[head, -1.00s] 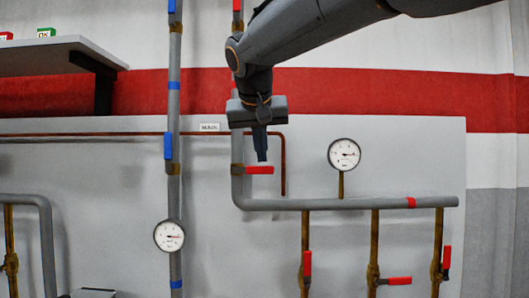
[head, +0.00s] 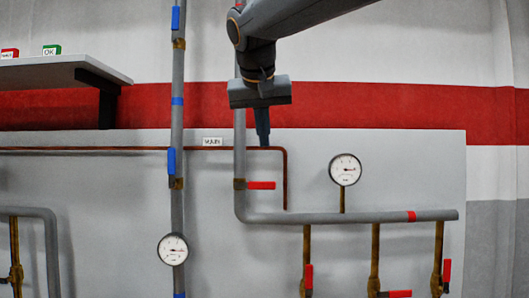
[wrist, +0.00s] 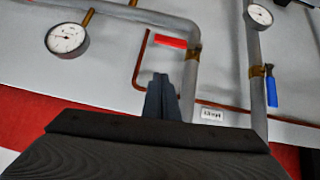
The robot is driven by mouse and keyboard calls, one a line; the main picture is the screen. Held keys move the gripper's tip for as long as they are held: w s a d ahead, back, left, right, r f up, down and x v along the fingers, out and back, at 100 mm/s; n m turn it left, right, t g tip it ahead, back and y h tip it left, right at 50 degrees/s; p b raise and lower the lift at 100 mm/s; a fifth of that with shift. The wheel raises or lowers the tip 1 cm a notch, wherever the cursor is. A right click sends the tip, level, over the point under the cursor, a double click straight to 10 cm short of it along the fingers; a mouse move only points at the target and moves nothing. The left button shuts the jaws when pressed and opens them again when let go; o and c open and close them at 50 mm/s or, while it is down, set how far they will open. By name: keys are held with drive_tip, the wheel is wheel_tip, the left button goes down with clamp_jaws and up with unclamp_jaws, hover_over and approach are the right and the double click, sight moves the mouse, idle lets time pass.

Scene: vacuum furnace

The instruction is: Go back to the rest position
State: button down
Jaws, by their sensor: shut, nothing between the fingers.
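My gripper (head: 262,138) hangs from the arm at the top middle of the head view, fingers pointing down and shut with nothing between them. It is in front of the panel, above and apart from the red valve handle (head: 261,185) on the grey pipe (head: 240,160). That handle is horizontal. In the wrist view my gripper (wrist: 161,85) shows at the lower middle, with the red handle (wrist: 170,41) beyond its tips and the MAIN label (wrist: 212,115) to its right.
A vertical pipe with a blue handle (head: 171,161) and a gauge (head: 173,249) stands to the left. Another gauge (head: 345,169) is on the right above a horizontal pipe (head: 350,216) with several red-handled valves below. A shelf (head: 60,70) with red and green blocks juts out at upper left.

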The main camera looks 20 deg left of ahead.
drive_tip(key=b+v, duration=0.1)
drive_tip(key=v, duration=0.4)
drive_tip(key=w+d+f+g+h, duration=0.1)
drive_tip(key=w+d+f, duration=0.1)
drive_tip(key=d+f, duration=0.7)
drive_tip(key=w+d+f+m+g, duration=0.15)
drive_tip(key=d+f, duration=0.45)
drive_tip(key=f, duration=0.8)
drive_tip(key=w+d+f+n+g+h, duration=0.1)
drive_tip(key=d+f+g, duration=0.1)
drive_tip(key=d+f, duration=0.7)
drive_tip(key=s+d+f+m+g, duration=0.1)
drive_tip(key=s+d+f, duration=0.7)
drive_tip(key=f, duration=0.4)
drive_tip(key=s+d+f+m+g, duration=0.2)
drive_tip(key=s+d+f, duration=0.5)
drive_tip(key=s+f, duration=0.4)
wheel_tip(320, 180, down, 2)
drive_tip(key=shift+s+d, duration=0.2)
drive_tip(key=shift+d, duration=0.2)
